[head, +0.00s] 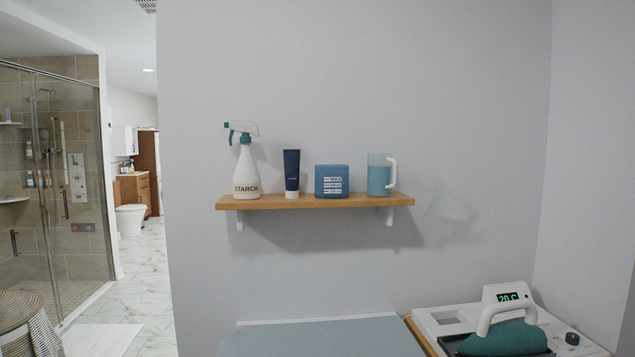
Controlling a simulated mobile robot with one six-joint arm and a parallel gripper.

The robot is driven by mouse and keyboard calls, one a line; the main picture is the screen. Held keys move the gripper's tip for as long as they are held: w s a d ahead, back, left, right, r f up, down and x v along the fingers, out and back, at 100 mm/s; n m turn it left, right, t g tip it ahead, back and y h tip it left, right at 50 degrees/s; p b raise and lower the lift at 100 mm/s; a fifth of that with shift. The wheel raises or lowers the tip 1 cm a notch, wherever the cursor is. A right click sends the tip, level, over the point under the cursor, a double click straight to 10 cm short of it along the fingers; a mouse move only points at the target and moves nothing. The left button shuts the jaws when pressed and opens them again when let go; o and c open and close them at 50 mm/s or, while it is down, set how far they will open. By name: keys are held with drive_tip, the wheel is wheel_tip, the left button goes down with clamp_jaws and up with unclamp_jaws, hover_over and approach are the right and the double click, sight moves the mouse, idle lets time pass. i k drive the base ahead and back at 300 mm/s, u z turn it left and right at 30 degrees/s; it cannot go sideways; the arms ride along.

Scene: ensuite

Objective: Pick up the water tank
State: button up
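A blue box-shaped container (332,187) with white lettering stands on a wooden wall shelf (290,202). To its right, near the shelf's right end, stands a light blue, see-through vessel (379,176) with a white handle on its right side. Either could be the water tank; I cannot read the small lettering to tell which. Both are upright, with a gap between them. My gripper is not in view.
A white starch spray bottle (246,172) and a dark blue tube (291,173) share the shelf. Below are an ironing board (315,338) and, at lower right, a teal iron (503,338) on a white station (440,320). A glass shower (50,180) and open floor lie at left.

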sight(331, 181)
drive_tip(key=i, duration=0.85)
drive_tip(key=u, duration=0.05)
